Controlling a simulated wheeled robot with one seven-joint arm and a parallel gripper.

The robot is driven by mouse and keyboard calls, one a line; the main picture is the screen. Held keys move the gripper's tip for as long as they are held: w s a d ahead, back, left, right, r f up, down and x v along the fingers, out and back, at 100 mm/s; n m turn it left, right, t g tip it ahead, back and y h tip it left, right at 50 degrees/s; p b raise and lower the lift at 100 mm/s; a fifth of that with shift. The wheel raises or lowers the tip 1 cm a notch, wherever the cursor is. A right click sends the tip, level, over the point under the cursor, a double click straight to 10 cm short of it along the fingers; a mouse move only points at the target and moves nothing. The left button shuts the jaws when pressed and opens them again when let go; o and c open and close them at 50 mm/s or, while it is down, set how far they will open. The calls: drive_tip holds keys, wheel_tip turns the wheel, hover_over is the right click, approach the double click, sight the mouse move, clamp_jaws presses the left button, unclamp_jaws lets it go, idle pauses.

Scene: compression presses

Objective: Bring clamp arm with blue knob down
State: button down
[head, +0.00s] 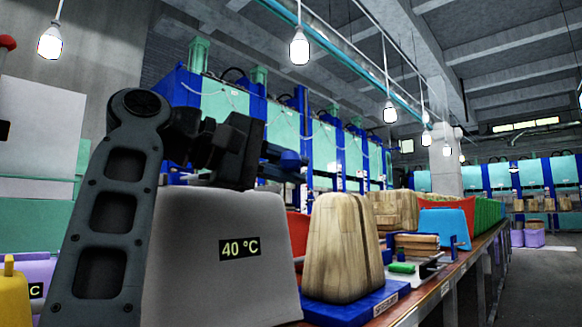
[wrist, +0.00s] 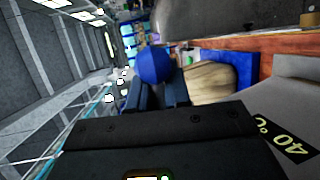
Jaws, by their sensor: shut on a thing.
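My gripper (head: 274,152) reaches rightward above the grey housing labelled 40 °C (head: 215,235). Its fingers also show in the wrist view (wrist: 163,88). There they are close together, with the round blue knob (wrist: 155,65) at their tips. The gripper is shut on the knob. In the head view the knob (head: 292,160) shows as a small blue shape just past the fingers. The clamp arm itself cannot be made out; the knob and gripper hide it or it blends into the background.
A wooden block (head: 342,245) stands on a blue base (head: 360,303) right of the housing. Beyond are more wooden blocks, a light-blue bin (head: 443,227) and a red bin (head: 463,208) on a long bench. Blue-and-teal presses (head: 330,150) line the back. The aisle at right is clear.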

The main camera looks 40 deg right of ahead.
drive_tip(key=c, duration=1.4)
unclamp_jaws()
drive_tip(key=shift+s+a+f+g, duration=0.3)
drive_tip(key=shift+s+f, duration=0.05)
drive_tip(key=shift+f, duration=0.05)
drive_tip(key=shift+o, duration=1.2)
drive_tip(key=shift+s+r, duration=0.1)
drive_tip(key=shift+r, duration=0.05)
drive_tip(key=p+v, duration=0.2)
drive_tip(key=v, duration=0.6)
drive_tip(key=shift+d+r, duration=0.1)
drive_tip(key=shift+d, duration=0.05)
